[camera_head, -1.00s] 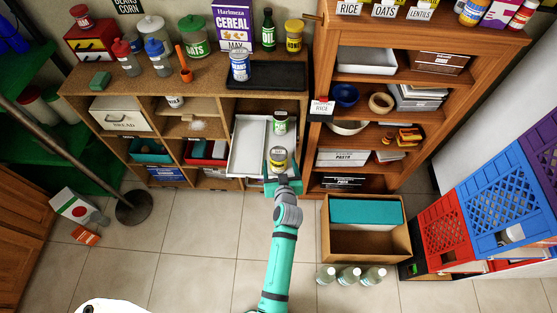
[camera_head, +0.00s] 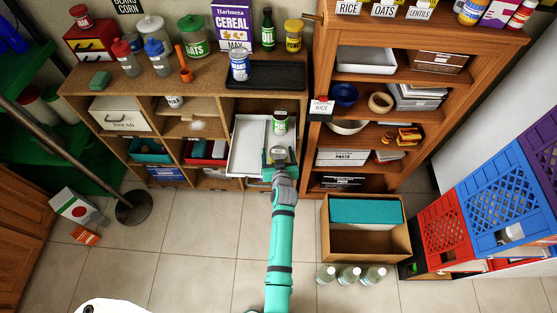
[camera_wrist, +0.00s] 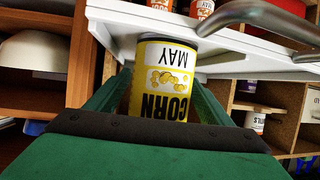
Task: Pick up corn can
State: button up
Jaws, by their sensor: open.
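The corn can (camera_wrist: 160,80) is yellow with a white "MAY" label. In the wrist view it appears upside down, between the two green fingers of my gripper. My gripper (camera_head: 280,170) is open around the can at the front of the white tray (camera_head: 240,158). In the head view only the top of the can (camera_head: 278,153) shows; my gripper and wrist hide the rest. Contact between fingers and can cannot be made out.
A green-lidded can (camera_head: 280,123) stands farther back in the tray. The wooden shelf unit (camera_head: 190,90) surrounds the tray, with a taller bookcase (camera_head: 400,100) at right. A cardboard box (camera_head: 365,243) and several bottles (camera_head: 349,276) are on the floor at right.

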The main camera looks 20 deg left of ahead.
jog(key=c, duration=1.5)
jog(key=shift+o, duration=0.2)
jog(key=shift+w, duration=0.1)
